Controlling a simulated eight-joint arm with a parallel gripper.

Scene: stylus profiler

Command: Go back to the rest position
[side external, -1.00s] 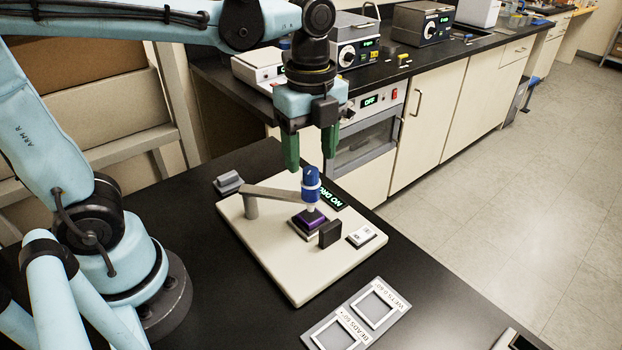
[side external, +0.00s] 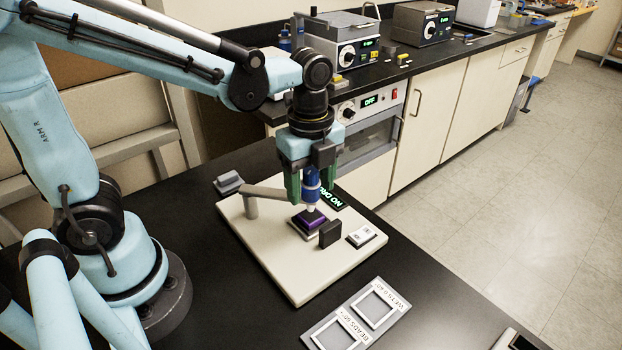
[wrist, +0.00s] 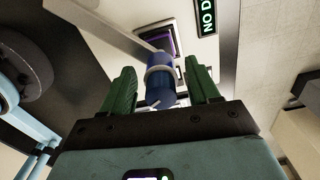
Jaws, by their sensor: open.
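My gripper (side external: 312,190) is open, with its green fingers on either side of the blue stylus head (side external: 311,178) of the profiler. In the wrist view the blue head (wrist: 161,80) stands between the two fingers (wrist: 160,88), with a gap visible on each side. The head is on a grey arm over the cream profiler base (side external: 285,277). Below its tip a purple sample (side external: 307,220) sits on a small stage. A green-lit display (side external: 331,199) lies behind the head, partly hidden by a finger.
A dark block (side external: 329,233) and a white switch box (side external: 361,236) stand on the base near the sample. A back counter (side external: 375,75) holds several instruments.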

